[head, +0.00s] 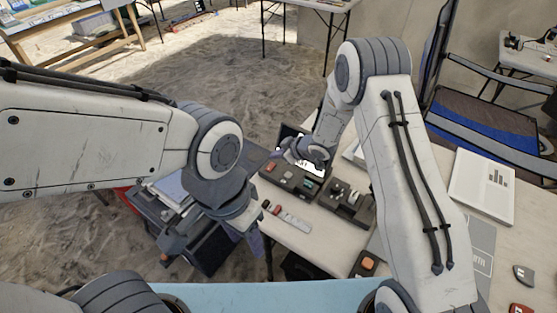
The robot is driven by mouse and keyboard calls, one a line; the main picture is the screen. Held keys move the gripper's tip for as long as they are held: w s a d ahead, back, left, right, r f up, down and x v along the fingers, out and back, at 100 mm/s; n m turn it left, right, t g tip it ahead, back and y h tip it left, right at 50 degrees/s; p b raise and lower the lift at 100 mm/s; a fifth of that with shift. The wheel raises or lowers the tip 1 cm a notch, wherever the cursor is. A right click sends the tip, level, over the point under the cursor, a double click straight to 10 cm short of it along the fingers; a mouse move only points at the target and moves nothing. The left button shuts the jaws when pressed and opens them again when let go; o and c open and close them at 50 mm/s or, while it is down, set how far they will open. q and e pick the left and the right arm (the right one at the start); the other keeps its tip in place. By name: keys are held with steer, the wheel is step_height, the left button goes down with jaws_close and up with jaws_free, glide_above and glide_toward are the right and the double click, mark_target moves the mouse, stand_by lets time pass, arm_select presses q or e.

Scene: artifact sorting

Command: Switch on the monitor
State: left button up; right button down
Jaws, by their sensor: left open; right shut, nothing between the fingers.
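The monitor (314,169) appears as a dark panel with bright white patches on the table, largely hidden behind my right gripper and forearm. My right gripper (284,152) is shut and empty, in front of the monitor's upper left part. Whether it touches the monitor cannot be told. In front of the monitor lies a dark box (291,180) with a red part at its left end. My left gripper (213,249) is open and empty, lower left, off the table's left edge and above a dark case.
The table (310,242) holds a dark tray of small items (347,199), a grey strip (294,221), an orange-topped block (367,264) and a white board (482,187). A dark case (205,248) stands on the sand at left. A chair (490,130) is at right.

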mark_target(274, 163)
steer(key=f, duration=0.3)
steer(key=shift+w+d+f, duration=0.15)
steer(key=shift+d, duration=0.15)
steer(key=shift+w+d+f, duration=0.1)
steer(key=shift+d+f, duration=0.05)
steer(key=shift+f, duration=0.3)
steer(key=shift+w, duration=0.1)
steer(key=shift+s, duration=0.2)
